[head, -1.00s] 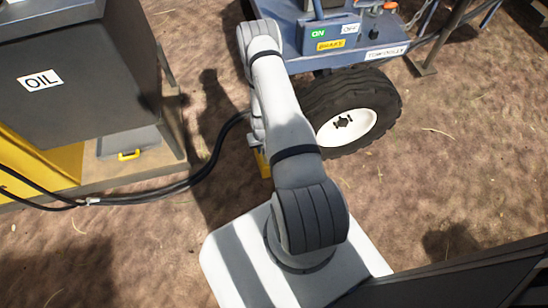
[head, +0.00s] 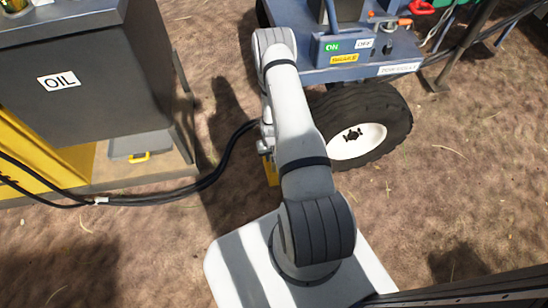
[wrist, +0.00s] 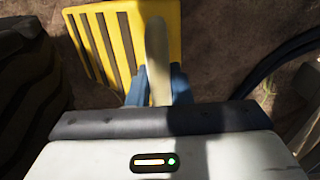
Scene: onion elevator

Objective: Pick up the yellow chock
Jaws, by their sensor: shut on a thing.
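The yellow chock (wrist: 108,45) is slotted and fills the upper middle of the wrist view. A beige handle (wrist: 157,55) stands on it and points toward my gripper. My gripper (wrist: 160,84) has blue fingers on both sides of the handle and is shut on it. In the head view, only a yellow sliver of the chock (head: 271,172) shows beside my arm, left of the black tyre (head: 386,105). My arm hides the rest of it and most of my gripper there. I cannot tell whether the chock touches the ground.
A dark cabinet marked OIL (head: 85,85) stands at left on a yellow-sided base. Black hoses (head: 180,190) run along the ground from it toward my arm. The blue machine (head: 370,50) with ON/OFF labels stands above the tyre. Bare dirt lies right of the tyre.

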